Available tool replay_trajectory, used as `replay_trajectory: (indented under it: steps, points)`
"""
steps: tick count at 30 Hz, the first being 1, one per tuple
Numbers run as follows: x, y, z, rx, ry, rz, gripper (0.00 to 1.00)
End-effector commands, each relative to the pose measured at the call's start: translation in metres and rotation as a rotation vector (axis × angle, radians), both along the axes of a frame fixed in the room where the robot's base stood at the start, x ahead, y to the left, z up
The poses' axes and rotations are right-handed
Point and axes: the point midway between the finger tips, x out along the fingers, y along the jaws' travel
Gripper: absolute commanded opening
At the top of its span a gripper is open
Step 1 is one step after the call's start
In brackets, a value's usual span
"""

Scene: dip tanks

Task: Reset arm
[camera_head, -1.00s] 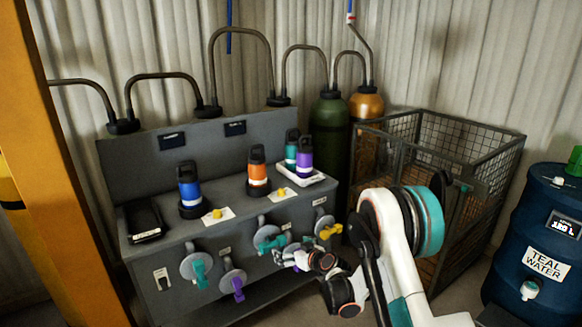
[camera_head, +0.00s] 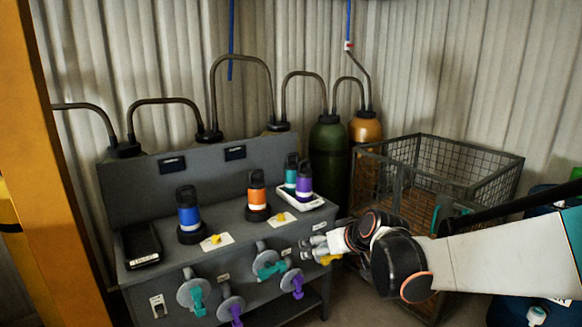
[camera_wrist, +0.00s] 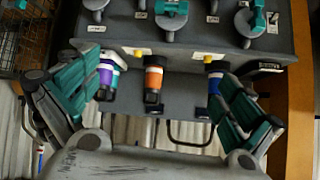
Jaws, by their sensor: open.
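My gripper (camera_head: 318,246) is at the front right of the grey dip-tank bench (camera_head: 170,262), close to the rightmost valve with a yellow handle (camera_head: 328,259), which it partly hides. Whether they touch I cannot tell. In the wrist view, which is upside down, my gripper (camera_wrist: 160,92) has its two teal-padded fingers wide apart with nothing held. Between them show the orange bottle (camera_wrist: 154,77), the purple bottle (camera_wrist: 106,74) and the blue bottle (camera_wrist: 215,80). My arm reaches in from the right, nearly level.
On the bench stand a blue bottle (camera_head: 188,215), orange bottle (camera_head: 257,193), purple bottle (camera_head: 304,185) and teal bottle (camera_head: 291,170). Valves with teal (camera_head: 197,298) and purple handles (camera_head: 298,284) jut from its front. A wire cage (camera_head: 470,170) stands behind my arm; a yellow post (camera_head: 55,180) is left.

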Motion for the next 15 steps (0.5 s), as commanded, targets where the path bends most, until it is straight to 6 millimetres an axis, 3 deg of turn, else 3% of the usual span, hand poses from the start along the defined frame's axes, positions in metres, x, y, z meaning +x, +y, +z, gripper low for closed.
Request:
replay_trajectory:
  steps: [6, 15]
  points:
    - [-0.066, -0.024, 0.027, -0.025, 0.057, -0.064, 1.0]
    - [-0.159, -0.056, 0.041, -0.06, 0.131, -0.165, 1.0]
